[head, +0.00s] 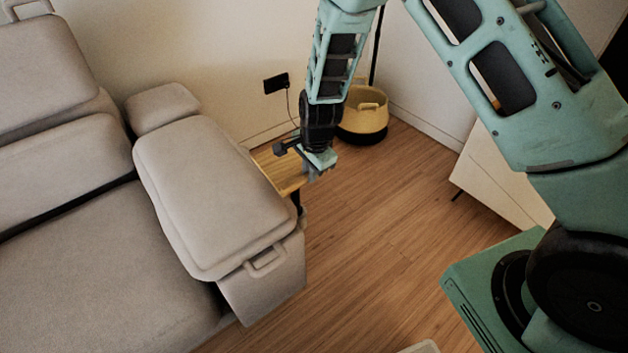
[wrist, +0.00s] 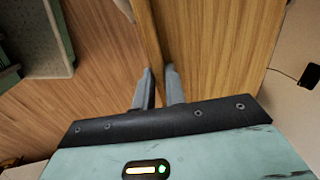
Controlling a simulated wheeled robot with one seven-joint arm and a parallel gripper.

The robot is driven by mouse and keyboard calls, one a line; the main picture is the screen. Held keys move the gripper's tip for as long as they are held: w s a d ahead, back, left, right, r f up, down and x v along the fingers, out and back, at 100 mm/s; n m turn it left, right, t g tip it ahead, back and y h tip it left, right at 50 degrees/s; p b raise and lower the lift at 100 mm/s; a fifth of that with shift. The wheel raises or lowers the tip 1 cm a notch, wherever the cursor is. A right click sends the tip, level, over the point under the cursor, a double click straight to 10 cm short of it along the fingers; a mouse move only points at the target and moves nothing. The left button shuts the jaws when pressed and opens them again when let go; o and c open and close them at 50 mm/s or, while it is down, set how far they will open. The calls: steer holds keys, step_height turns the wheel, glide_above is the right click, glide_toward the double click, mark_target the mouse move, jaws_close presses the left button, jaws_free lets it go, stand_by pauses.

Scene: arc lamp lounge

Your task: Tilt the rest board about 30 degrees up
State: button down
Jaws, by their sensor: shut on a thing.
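The rest board (head: 277,170) is a light wooden panel beside the far side of the sofa's armrest, partly hidden by the armrest cushion. It looks about level; its exact angle is hard to tell. In the wrist view the board (wrist: 222,55) fills the upper right, with its edge running down between the fingers. My gripper (head: 312,168) is at the board's right edge. In the wrist view my gripper (wrist: 159,85) is shut on that edge, one finger on either side.
The grey sofa armrest (head: 205,190) stands close left of the board, with a handle (head: 267,262) at its front. A yellow and black basket (head: 364,112) stands behind at the wall. A white cabinet (head: 500,175) is at the right. The wood floor (head: 375,240) between is clear.

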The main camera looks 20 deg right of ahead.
steer(key=shift+s+f+t+b, duration=0.15)
steer(key=shift+f+t+b, duration=0.35)
steer(key=shift+b, duration=0.45)
step_height(320, 180, down, 2)
steer(key=t+y+b, duration=0.1)
steer(key=t+b, duration=0.1)
steer(key=b, duration=0.6)
steer(key=shift+s+d+t, duration=0.1)
steer(key=shift+s+t, duration=0.05)
steer(key=shift+t, duration=0.15)
steer(key=shift+r, duration=0.15)
steer(key=c, duration=1.4)
jaws_free()
steer(key=shift+c, duration=0.2)
steer(key=shift+r, duration=0.1)
steer(key=p+v, duration=0.3)
steer(key=v, duration=1.4)
steer(key=shift+s+d, duration=0.15)
steer(key=shift+d, duration=0.05)
